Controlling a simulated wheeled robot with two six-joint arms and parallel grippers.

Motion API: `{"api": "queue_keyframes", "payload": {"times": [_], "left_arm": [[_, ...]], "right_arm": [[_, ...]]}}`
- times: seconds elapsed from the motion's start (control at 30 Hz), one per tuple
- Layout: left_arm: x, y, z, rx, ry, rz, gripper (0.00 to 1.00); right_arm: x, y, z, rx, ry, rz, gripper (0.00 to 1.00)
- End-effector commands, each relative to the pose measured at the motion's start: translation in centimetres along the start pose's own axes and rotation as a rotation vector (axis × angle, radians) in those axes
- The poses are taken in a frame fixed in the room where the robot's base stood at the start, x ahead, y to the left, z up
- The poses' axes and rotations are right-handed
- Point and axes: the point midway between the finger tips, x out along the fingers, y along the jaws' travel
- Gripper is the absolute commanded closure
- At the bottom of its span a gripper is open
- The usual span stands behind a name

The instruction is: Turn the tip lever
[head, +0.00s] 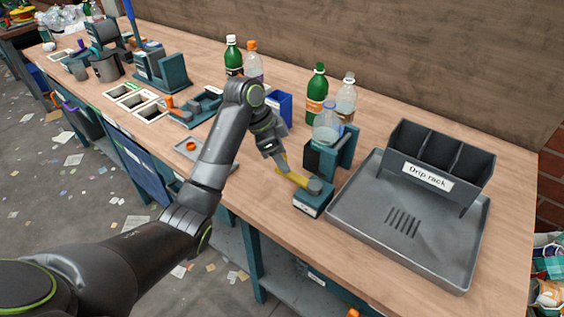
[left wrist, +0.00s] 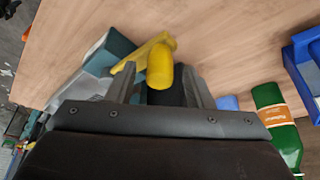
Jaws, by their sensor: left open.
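The yellow tip lever (head: 292,177) sticks out to the left from a grey pivot on a small teal base (head: 311,204) at the table's front edge. My left gripper (head: 279,164) is at the lever's free end. In the left wrist view, the lever's rounded yellow end (left wrist: 160,68) shows between the two spread fingers, and the gripper is open. I cannot tell whether a finger touches it. A teal stand (head: 340,150) behind the base holds a clear bottle (head: 326,128). My right gripper is not in view.
A grey drip rack tray (head: 456,270) fills the table to the right. Green and clear bottles (head: 316,90) stand behind the stand, and a blue bin (head: 281,105) is behind my arm. The table just left of the lever is bare.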

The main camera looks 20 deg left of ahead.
Motion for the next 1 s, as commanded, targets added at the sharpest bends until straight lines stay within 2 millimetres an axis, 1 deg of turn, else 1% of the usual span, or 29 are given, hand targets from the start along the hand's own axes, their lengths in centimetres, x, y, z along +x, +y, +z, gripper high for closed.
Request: {"api": "queue_keyframes", "payload": {"times": [0.03, 0.13, 0.37, 0.4, 0.73, 0.77, 1.0], "left_arm": [[0.46, 0.02, 0.02, 0.000, 0.000, 0.000, 0.53], [0.81, 0.02, -0.01, 0.001, 0.000, 0.000, 0.53], [0.86, 0.01, -0.02, 0.001, 0.000, -0.001, 0.53], [0.86, 0.01, -0.01, 0.001, 0.000, -0.001, 0.54], [0.85, 0.01, 0.01, 0.001, 0.000, -0.001, 0.98], [0.84, 0.00, 0.01, 0.001, 0.000, -0.001, 1.00], [0.83, -0.10, -0.03, -0.002, -0.001, -0.002, 1.00]], "right_arm": [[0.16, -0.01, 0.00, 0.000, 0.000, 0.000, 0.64], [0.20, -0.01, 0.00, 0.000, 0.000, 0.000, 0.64], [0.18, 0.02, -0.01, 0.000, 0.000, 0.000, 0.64], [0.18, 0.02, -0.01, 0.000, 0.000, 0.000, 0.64], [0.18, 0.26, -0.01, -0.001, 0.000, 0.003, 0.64], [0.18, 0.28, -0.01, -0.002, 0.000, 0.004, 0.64], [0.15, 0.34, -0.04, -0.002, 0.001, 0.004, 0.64]]}}
